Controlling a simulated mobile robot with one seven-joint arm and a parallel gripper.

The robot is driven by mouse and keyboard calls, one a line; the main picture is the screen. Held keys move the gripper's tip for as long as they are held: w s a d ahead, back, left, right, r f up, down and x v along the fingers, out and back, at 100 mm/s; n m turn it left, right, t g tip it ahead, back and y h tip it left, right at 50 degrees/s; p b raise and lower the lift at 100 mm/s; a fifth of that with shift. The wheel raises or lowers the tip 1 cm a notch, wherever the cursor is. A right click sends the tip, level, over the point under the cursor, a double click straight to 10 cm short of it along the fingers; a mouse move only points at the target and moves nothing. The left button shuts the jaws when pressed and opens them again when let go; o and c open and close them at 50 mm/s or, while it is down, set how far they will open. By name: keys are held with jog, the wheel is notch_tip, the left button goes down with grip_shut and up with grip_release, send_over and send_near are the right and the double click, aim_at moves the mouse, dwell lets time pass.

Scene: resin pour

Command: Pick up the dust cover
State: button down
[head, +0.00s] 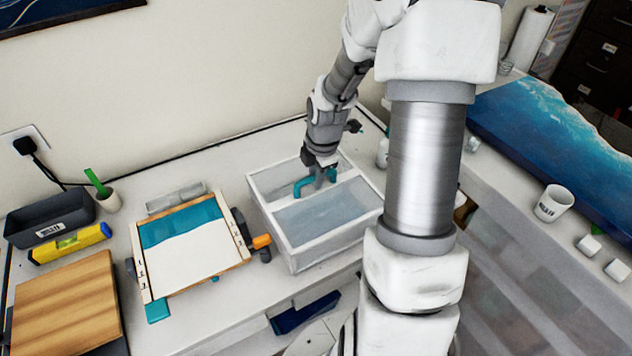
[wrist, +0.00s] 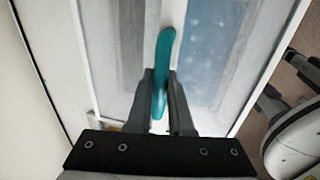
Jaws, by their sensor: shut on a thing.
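The dust cover (head: 290,247) is a white-framed box with clear panels and a teal handle (head: 301,187) on its middle bar. It sits upright on the white bench, right of centre. My gripper (head: 321,181) reaches down from above and is shut on the handle. In the wrist view the teal handle (wrist: 165,48) runs between the two dark fingers of my gripper (wrist: 161,98). The white frame (wrist: 88,62) and clear panels show below it. I cannot tell whether the cover's base is off the bench.
A clamped wooden frame with a teal and white panel (head: 183,245) lies close left of the cover. Further left are a wooden board (head: 65,308), a yellow level (head: 70,243) and a dark bin (head: 50,220). A blue resin slab (head: 540,125) and white cup (head: 553,203) are at right.

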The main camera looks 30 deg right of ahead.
notch_tip(320, 180, up, 3)
jog(key=shift+r, duration=0.1)
jog(key=s+r+p, duration=0.1)
jog(key=s+r, duration=0.5)
jog(key=s, duration=0.5)
jog(key=shift+s+r, duration=0.3)
jog(key=shift+s, duration=0.05)
